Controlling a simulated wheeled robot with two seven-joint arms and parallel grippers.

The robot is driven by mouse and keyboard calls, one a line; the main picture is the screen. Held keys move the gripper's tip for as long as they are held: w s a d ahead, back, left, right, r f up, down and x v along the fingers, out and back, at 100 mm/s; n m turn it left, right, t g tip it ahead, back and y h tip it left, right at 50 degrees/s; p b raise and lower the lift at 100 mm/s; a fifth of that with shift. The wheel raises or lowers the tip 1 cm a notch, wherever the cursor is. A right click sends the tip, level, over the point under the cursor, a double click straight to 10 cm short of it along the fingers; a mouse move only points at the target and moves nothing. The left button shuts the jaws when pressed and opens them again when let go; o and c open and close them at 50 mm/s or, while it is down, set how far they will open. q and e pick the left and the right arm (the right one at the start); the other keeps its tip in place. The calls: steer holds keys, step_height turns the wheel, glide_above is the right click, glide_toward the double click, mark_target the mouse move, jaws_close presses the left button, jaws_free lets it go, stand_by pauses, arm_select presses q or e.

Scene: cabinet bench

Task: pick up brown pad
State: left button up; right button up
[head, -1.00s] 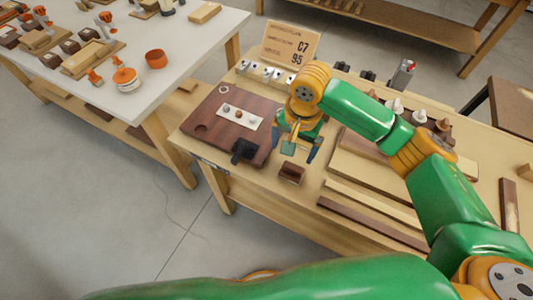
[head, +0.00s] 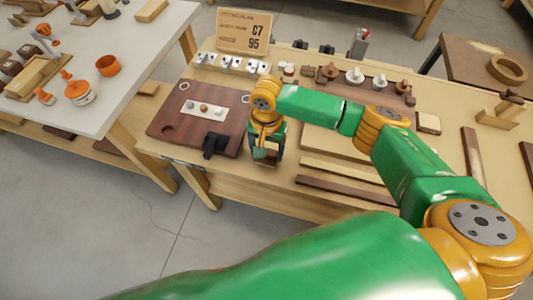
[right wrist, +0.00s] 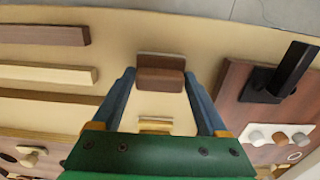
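The brown pad (right wrist: 160,78) is a small block with a brown face and a paler edge, lying on the wooden bench near its front edge. In the right wrist view it sits between the fingertips of my right gripper (right wrist: 160,76), with a finger on each side. The fingers are spread, and I cannot tell whether either one touches the pad. In the head view my right gripper (head: 266,156) points down over the pad, which the fingers mostly hide. My left gripper is in neither current view.
A dark reddish board (head: 177,129) with a black holder (head: 215,144) lies to the left of the gripper. Wooden strips (head: 345,190) lie to the right. A sign (head: 244,32) and small parts stand at the back. A white table (head: 140,60) is further left.

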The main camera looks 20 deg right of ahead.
steer(key=shift+c, duration=1)
steer(key=shift+r, duration=0.15)
step_height(320, 180, up, 2)
steer(key=shift+w+a+r, duration=0.1)
steer(key=shift+r, duration=0.15)
steer(key=s+d+r, duration=0.8)
steer(key=s+r, duration=0.2)
steer(key=s, duration=0.1)
steer(key=shift+s+d, duration=0.15)
steer(key=shift+d, duration=0.15)
steer(key=shift+r, duration=0.1)
